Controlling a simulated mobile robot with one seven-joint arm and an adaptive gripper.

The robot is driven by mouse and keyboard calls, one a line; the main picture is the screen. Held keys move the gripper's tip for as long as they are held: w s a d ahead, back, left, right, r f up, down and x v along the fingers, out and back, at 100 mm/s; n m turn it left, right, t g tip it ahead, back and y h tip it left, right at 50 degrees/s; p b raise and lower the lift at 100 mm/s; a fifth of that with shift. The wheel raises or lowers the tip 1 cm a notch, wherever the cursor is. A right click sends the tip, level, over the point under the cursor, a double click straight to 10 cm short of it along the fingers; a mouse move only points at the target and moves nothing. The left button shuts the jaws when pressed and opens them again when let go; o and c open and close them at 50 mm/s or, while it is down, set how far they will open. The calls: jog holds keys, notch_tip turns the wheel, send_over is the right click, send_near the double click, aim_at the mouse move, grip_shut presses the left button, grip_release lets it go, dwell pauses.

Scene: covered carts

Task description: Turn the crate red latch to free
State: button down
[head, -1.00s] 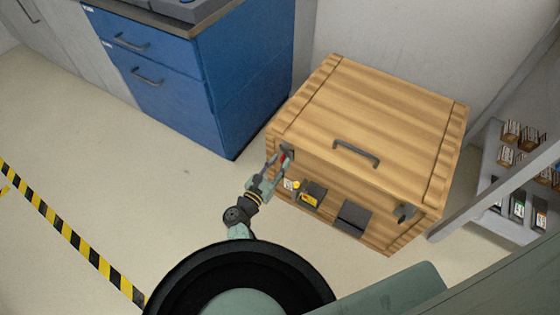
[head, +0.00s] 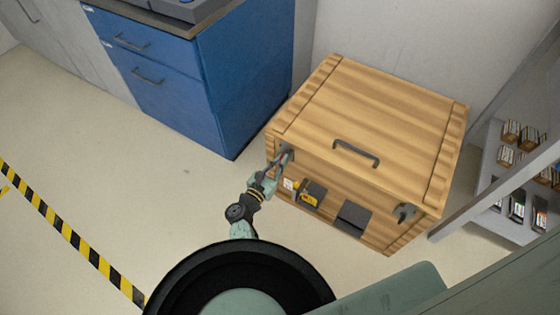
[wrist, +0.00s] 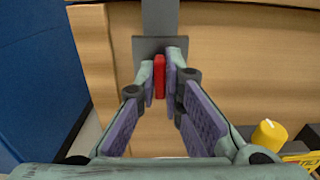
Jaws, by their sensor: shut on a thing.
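The wooden crate (head: 372,110) stands on the floor with its lid shut. The red latch (wrist: 159,76) shows in the wrist view as a narrow upright red bar in front of a grey plate (wrist: 150,48) on the crate's front. My gripper (wrist: 160,82) is shut on the red latch, one finger on each side. In the head view my gripper (head: 281,158) is at the crate's front left corner and hides most of the latch. A second latch fitting (head: 404,212) sits at the right end of the crate's front.
A dark box with a yellow knob (wrist: 268,134) is low on the crate's front, right of my gripper. A dark panel (head: 353,217) is beside it. A blue cabinet (head: 220,80) stands behind left; a shelf (head: 510,175) stands right. Floor at left is clear.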

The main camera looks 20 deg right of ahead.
jog(key=shift+n, duration=0.4)
jog(key=shift+w+a+f+n+p, duration=0.1)
jog(key=shift+n+p, duration=0.55)
jog(key=shift+n, duration=3.1)
jog(key=shift+w+f+n+p, duration=0.1)
jog(key=shift+n+p, duration=0.5)
jog(key=shift+n, duration=3.45)
jog(key=c, duration=1.7)
grip_release()
jog(key=shift+s+a, duration=0.1)
